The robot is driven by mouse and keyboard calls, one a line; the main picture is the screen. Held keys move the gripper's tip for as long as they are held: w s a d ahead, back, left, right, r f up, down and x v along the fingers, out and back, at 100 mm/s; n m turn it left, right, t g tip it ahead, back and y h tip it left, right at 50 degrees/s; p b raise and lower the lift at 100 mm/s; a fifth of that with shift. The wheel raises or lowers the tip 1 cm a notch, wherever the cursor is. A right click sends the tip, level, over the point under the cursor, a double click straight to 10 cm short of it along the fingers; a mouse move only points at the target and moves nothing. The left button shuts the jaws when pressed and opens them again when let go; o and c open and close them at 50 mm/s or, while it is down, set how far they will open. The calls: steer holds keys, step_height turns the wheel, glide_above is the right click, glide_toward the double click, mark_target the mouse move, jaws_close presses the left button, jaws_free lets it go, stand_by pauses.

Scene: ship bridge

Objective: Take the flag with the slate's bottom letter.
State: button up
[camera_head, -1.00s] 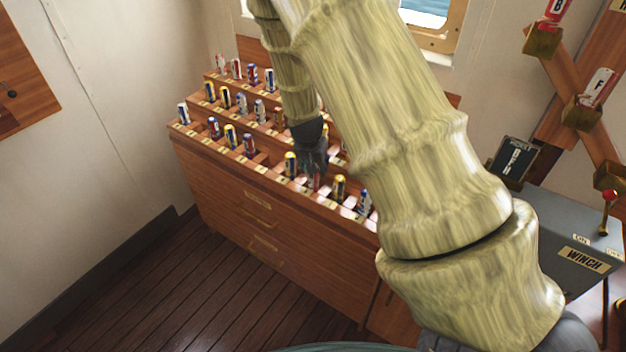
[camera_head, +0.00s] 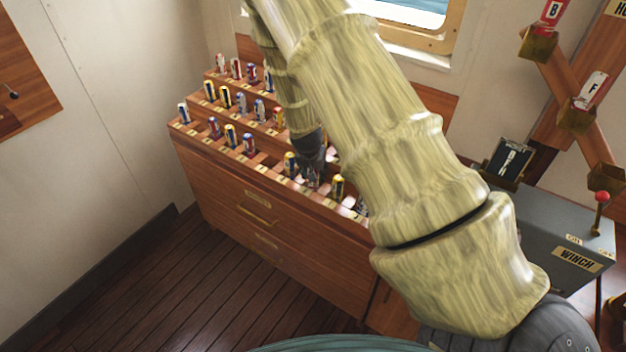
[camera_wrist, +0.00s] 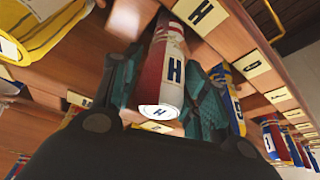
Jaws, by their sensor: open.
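The slate (camera_head: 514,160) leans on the grey winch box at right in the head view; its letters are small, and the bottom one looks like H. In the wrist view a rolled red and white flag (camera_wrist: 166,75) marked H stands in its slot by an H label. My gripper (camera_wrist: 163,88) is open, with a teal finger on each side of this flag; contact cannot be told. In the head view my gripper (camera_head: 312,178) is low at the rack's front row and hides the flag there.
The stepped wooden flag rack (camera_head: 215,172) holds several rolled flags close together. A yellow flag (camera_head: 338,187) stands right of my gripper, another (camera_head: 290,164) left. The winch box (camera_head: 560,235) and a wooden frame with flags B (camera_head: 551,12) and F (camera_head: 592,88) are at right.

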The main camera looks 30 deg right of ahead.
steer(key=c, duration=0.8)
steer(key=shift+r, duration=0.15)
